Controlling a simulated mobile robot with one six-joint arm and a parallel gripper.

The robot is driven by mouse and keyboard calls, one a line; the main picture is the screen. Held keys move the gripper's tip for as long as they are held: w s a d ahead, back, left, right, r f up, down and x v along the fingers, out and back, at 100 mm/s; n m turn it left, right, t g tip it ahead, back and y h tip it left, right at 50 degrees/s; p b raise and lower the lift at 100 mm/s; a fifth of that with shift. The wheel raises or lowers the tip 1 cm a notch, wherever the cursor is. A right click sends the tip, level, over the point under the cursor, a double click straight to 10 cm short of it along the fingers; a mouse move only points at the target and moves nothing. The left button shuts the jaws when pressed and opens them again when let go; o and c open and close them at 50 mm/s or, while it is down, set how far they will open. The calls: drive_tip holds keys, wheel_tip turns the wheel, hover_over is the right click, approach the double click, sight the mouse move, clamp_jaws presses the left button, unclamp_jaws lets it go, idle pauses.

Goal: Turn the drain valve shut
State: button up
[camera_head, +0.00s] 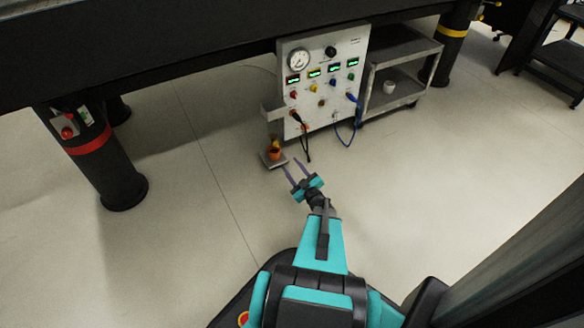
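My gripper (290,163) is open and empty, with two thin purple fingers pointing at the lower left of the panel. Just beyond the fingertips, a small orange and yellow fitting (274,152) stands over a small grey plate (271,164). It looks like the drain valve, but it is too small to tell its handle position. The fingertips are close to the plate's right side in the picture. I cannot tell whether they touch it. The fitting sits beside the lower left edge of the grey instrument panel (330,105).
A metal cart (405,60) with a white cup (389,87) stands right of the panel. A thick black leg (105,165) stands at left. Open floor lies between.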

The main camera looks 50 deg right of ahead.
drive_tip(key=w+a+r+m+g+p, duration=0.2)
drive_tip(key=w+a+r+g+p, duration=0.5)
drive_tip(key=p, duration=0.7)
drive_tip(key=s+a+r+g+y+p, duration=0.1)
drive_tip(key=s+a+r+g+p, duration=0.15)
drive_tip(key=a+p, duration=0.5)
drive_tip(key=s+a+r+g+y+p, duration=0.2)
drive_tip(key=a+r+p, duration=0.1)
drive_tip(key=a+p, duration=0.45)
drive_tip(key=s+a+r+g+y+p, duration=0.2)
drive_tip(key=s+a+r+g+p, duration=0.3)
drive_tip(key=s+a+r+p, duration=0.6)
drive_tip(key=s+a+r+n+g+y+p, duration=0.1)
drive_tip(key=s+a+r+g+p, duration=0.4)
drive_tip(key=s+a+r+p, duration=0.6)
drive_tip(key=a+r, duration=0.4)
drive_tip(key=a, duration=0.2)
drive_tip(key=shift+s+a+y, duration=0.15)
drive_tip(key=shift+a+y, duration=0.05)
drive_tip(key=shift+y, duration=0.2)
drive_tip(key=shift+g, duration=0.25)
drive_tip(key=shift+c, duration=1)
